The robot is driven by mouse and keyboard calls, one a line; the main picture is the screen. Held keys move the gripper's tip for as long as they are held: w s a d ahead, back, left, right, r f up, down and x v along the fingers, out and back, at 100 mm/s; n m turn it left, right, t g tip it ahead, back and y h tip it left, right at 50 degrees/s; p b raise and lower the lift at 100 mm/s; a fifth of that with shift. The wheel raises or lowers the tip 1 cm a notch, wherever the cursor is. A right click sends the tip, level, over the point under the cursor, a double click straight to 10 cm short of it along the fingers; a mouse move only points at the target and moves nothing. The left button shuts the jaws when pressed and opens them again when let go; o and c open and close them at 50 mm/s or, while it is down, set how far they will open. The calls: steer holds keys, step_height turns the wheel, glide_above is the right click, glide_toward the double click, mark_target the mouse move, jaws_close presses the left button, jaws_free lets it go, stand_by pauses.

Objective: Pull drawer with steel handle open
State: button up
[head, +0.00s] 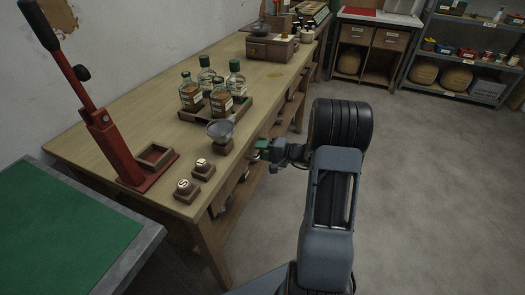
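A small wooden box (272,48) on the far part of the bench has a dark front with a small pull. The cabinet at the back has two drawer fronts, left (356,34) and right (390,39), with small pale marks; their material is too small to tell. My gripper (264,150) is at the bench's right edge, beside the grey funnel, far from the box and cabinet. Green shows at its tip; I cannot tell whether this is part of the gripper.
A green-topped table (60,235) is front left. Shelves (465,58) stand back right. The right floor is clear.

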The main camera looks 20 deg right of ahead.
steer(key=shift+c, duration=0.5)
jaws_close()
